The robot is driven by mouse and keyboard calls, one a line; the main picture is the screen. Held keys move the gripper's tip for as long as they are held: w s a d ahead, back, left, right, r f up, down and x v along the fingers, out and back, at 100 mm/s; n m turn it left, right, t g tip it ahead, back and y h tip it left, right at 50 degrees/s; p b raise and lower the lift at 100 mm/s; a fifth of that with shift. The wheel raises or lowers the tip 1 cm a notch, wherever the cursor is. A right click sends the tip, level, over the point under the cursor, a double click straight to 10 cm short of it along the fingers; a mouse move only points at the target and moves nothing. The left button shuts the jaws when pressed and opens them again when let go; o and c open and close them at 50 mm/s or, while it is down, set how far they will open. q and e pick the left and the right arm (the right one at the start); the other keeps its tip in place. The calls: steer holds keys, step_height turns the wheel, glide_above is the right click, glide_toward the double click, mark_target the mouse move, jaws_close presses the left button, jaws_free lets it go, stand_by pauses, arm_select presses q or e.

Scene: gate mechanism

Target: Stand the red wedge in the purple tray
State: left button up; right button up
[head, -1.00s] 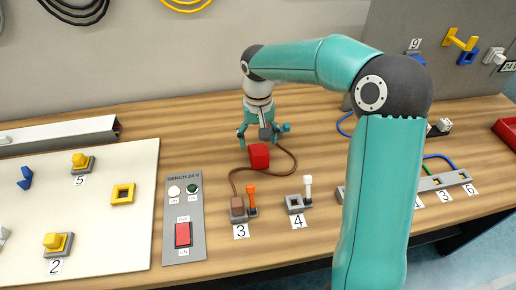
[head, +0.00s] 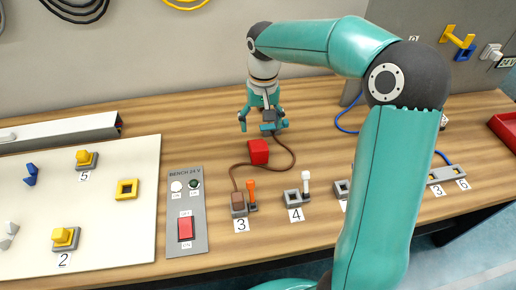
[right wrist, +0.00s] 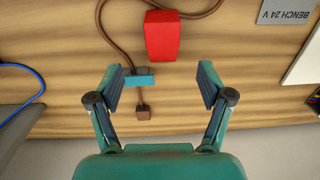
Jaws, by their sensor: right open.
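The red wedge (head: 258,152) appears as a small red block on the wooden bench, in front of my right gripper. It also shows in the right wrist view (right wrist: 172,36), beyond the fingertips, with a slightly tapered outline. My right gripper (head: 262,124) points down over the bench behind the block. Its two fingers (right wrist: 162,75) are apart with nothing held between them. The block is apart from both fingers. I see no purple tray in either view. My left gripper is not in view.
A brown cable (head: 291,150) curves around the block, with a teal piece (right wrist: 140,81) and brown end (right wrist: 143,113) near the fingers. Numbered sockets and a switch panel (head: 186,212) stand in front. A red tray (head: 505,128) is far right. Bare wood lies left of the block.

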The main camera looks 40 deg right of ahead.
mark_target(259, 145)
step_height(259, 145, down, 6)
steer(key=shift+r, duration=0.25)
steer(key=shift+s+a+f+p, duration=0.1)
steer(key=shift+a+f+p, duration=0.15)
steer(key=shift+f, duration=1.15)
steer(key=shift+a+f+p, duration=0.15)
steer(key=shift+f+p, duration=0.1)
steer(key=shift+f, duration=1.1)
steer(key=shift+r, duration=0.1)
steer(key=c, duration=1.5)
